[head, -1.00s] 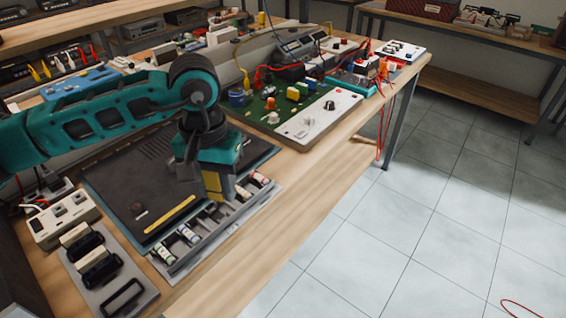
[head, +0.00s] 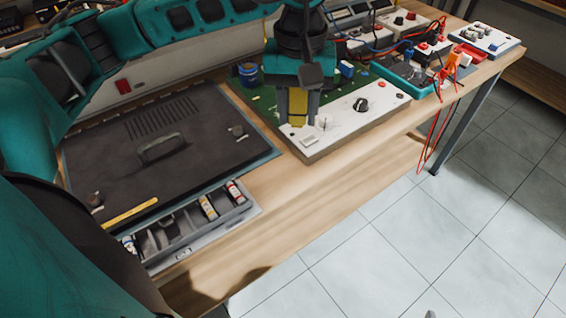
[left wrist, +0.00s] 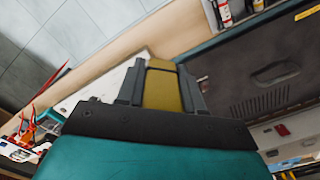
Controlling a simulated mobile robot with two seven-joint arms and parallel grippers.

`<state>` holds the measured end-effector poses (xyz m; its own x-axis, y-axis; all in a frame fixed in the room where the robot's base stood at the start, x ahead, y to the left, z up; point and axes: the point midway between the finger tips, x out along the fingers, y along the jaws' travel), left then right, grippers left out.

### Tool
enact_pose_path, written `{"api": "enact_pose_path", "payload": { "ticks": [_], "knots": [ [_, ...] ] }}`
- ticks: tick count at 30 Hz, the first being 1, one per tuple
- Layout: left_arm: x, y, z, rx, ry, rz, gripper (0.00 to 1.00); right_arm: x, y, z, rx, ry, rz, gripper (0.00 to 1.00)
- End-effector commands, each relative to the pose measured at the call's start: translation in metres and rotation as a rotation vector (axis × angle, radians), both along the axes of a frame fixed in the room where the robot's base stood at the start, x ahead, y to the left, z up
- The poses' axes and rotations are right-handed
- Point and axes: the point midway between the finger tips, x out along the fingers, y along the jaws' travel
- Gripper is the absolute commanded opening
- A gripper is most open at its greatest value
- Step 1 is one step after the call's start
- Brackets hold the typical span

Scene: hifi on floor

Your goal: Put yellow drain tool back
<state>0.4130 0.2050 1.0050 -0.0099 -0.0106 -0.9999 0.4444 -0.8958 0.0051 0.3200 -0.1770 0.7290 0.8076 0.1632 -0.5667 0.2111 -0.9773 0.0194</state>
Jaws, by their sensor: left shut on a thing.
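My left gripper (head: 297,116) is shut on a yellow block-like piece (head: 299,103), which I take to be the drain tool. The piece also shows between the two grey fingers in the left wrist view (left wrist: 163,90). The gripper points down in front of the white panel (head: 355,115) of a green circuit board (head: 262,103); I cannot tell whether the tool touches it. The tool's lower end is hard to make out. My right gripper is not in view.
A dark flat unit (head: 185,125) with a raised handle lies left of the gripper. A grey compartment tray (head: 255,209) with small bottles lies along its front. A teal tray (head: 397,78) with red wires stands to the right. Bare wood (head: 270,170) shows at the front.

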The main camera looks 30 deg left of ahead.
Motion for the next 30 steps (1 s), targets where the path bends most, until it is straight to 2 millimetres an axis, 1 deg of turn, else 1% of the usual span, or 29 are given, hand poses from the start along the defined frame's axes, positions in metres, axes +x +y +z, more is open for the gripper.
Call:
{"api": "enact_pose_path", "payload": {
  "ticks": [1, 3, 6, 9, 13, 15, 17, 20, 24, 28, 30],
  "knots": [
    [-0.003, 0.004, 0.005, 0.0, -0.004, 0.095, 0.07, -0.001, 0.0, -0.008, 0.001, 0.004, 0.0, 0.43],
    [-0.008, 0.009, 0.016, 0.001, -0.002, 0.236, 0.07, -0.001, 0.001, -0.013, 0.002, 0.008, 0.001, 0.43],
    [-0.016, 0.016, 0.029, 0.005, -0.002, 0.416, 0.07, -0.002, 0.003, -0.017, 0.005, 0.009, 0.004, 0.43],
    [-0.023, 0.022, 0.04, 0.009, -0.004, 0.557, 0.07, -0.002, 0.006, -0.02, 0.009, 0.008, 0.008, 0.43],
    [-0.029, 0.026, 0.048, 0.013, -0.004, 0.672, 0.07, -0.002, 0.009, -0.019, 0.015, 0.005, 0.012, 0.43],
    [-0.03, 0.027, 0.048, 0.014, -0.004, 0.702, 0.07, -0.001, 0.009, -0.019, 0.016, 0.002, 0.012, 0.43],
    [-0.031, 0.027, 0.043, 0.015, -0.002, 0.716, 0.07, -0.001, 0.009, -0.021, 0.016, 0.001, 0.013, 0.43],
    [-0.032, 0.027, 0.024, 0.017, 0.001, 0.721, 0.07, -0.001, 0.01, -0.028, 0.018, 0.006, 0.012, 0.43],
    [-0.032, 0.027, -0.011, 0.016, 0.003, 0.719, 0.07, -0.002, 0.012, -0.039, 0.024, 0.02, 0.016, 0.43],
    [-0.032, 0.027, -0.043, 0.016, 0.004, 0.718, 0.07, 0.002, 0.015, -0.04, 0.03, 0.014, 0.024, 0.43],
    [-0.032, 0.028, -0.06, 0.019, 0.002, 0.72, 0.07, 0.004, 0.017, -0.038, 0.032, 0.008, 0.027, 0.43]
  ]
}}
